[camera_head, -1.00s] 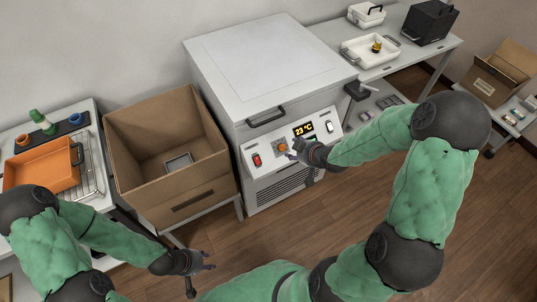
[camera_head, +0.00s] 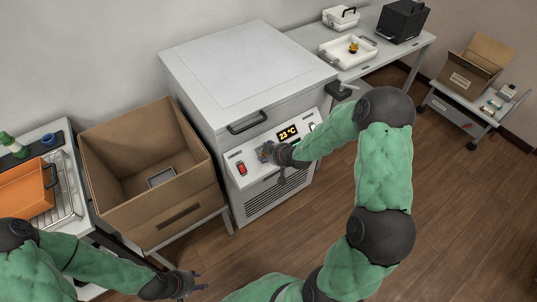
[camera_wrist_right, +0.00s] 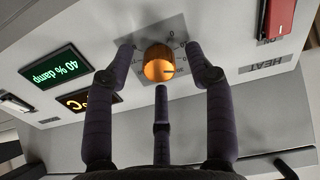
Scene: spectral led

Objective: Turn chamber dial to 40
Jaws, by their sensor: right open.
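The chamber (camera_head: 222,105) is a white box with a sloped front panel; its display (camera_head: 288,133) reads 23 °C. The dial (camera_wrist_right: 159,63) is an orange knob on a grey plate with printed marks; its pointer line faces right in the right wrist view. My right gripper (camera_head: 267,153) is at the panel and hides most of the dial in the head view. In the wrist view its dark fingers are open, two either side of the knob and one below, with gaps visible. My left gripper (camera_head: 196,283) is open and empty, low over the floor.
A red switch (camera_head: 242,169) sits left of the dial; in the wrist view it is marked HEAT. A green display (camera_wrist_right: 55,67) there reads 40 % damp. A cardboard box (camera_head: 180,219) stands left of the chamber. A bench with a white tray (camera_head: 331,55) stands right.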

